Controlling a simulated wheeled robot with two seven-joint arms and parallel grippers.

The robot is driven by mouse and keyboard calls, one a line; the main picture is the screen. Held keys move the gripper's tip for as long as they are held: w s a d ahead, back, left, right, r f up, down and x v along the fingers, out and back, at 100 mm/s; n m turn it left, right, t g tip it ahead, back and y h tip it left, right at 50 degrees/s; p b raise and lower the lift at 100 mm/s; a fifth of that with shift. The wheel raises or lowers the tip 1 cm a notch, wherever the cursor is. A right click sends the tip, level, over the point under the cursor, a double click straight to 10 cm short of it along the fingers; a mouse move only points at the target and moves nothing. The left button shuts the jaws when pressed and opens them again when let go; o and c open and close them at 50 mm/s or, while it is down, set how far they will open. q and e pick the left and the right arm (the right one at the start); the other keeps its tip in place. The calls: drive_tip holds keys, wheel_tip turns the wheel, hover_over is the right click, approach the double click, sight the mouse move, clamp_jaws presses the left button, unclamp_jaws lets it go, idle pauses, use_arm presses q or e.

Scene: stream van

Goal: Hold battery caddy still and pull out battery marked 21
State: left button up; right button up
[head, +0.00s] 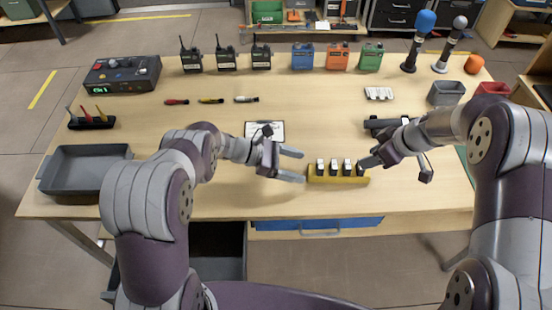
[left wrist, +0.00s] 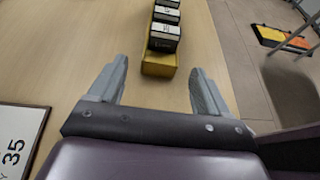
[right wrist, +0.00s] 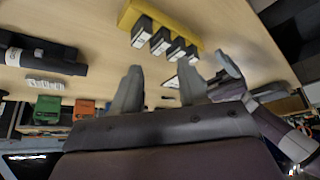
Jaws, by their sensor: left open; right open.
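The yellow battery caddy (head: 338,180) stands near the table's front edge and holds a row of several black batteries with white labels (head: 334,166). I cannot read which battery is marked 21. My left gripper (head: 302,166) is open and empty at the caddy's left end. In the left wrist view its fingertips lie to either side of the caddy's near end (left wrist: 158,66), apart from it. My right gripper (head: 370,158) is open and empty by the caddy's right end. In the right wrist view the batteries (right wrist: 160,40) are beyond its fingertips.
A white card (head: 265,130) lies behind my left gripper; it reads 35 in the left wrist view. A black device (head: 385,123) lies behind my right gripper. A grey tray (head: 85,172) stands at the left. Radios and coloured boxes (head: 338,56) line the back.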

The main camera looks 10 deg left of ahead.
sight(311, 170)
use_arm(q)
drive_tip(key=x, duration=0.5)
drive_tip(key=shift+d+f, duration=0.1)
drive_tip(key=shift+d, duration=0.15)
